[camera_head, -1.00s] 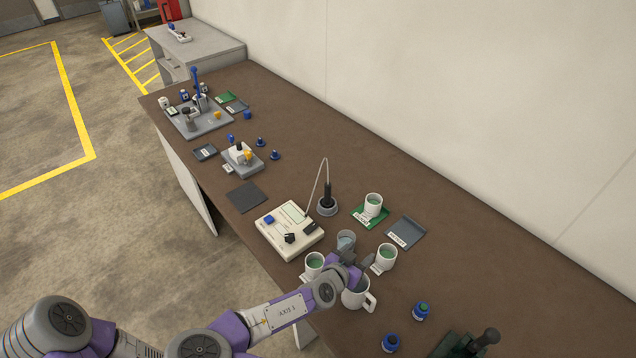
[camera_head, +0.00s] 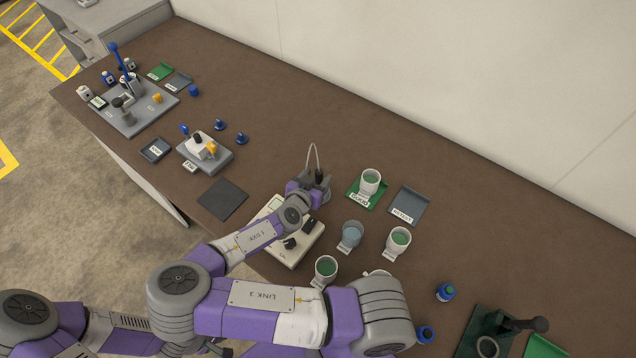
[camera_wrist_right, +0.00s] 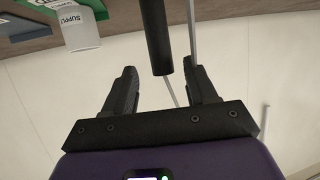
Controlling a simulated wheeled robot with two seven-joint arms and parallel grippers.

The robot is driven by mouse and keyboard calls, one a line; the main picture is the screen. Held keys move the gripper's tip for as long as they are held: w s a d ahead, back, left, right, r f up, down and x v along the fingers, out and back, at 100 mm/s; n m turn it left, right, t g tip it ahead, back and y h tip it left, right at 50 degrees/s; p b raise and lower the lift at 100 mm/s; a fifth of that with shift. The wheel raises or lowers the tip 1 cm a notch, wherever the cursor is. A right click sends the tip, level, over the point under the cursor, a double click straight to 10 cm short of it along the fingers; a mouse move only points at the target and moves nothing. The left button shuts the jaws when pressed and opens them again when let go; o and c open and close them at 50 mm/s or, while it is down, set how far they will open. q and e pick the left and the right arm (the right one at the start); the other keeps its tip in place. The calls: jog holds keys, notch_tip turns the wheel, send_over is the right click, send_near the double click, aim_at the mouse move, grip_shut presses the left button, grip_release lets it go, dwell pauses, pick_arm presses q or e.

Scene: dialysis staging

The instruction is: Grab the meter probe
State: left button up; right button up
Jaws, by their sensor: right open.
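The meter probe is a black rod, which shows in the right wrist view (camera_wrist_right: 157,35) between the two fingertips of my right gripper (camera_wrist_right: 160,78). The gripper is open and the fingers stand apart on either side of the rod's end. In the head view my right gripper (camera_head: 318,186) is at the probe's place and hides the probe and its stand. A thin pale cable (camera_head: 311,150) loops up above the gripper. The cream meter box (camera_head: 302,243) sits just in front, partly covered by my right arm. My left gripper is out of view.
A white cup on a green tray (camera_head: 353,198) stands right of the gripper, with a grey tray (camera_head: 412,204) beyond. Several cups (camera_head: 397,243) stand nearer. A dark mat (camera_head: 222,198) lies left of the meter. The brown table behind is clear.

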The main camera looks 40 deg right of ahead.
aim_at(321, 170)
jog(key=shift+x, duration=2.4)
jog(key=shift+w+a+r, duration=0.1)
jog(key=shift+w, duration=0.05)
grip_shut()
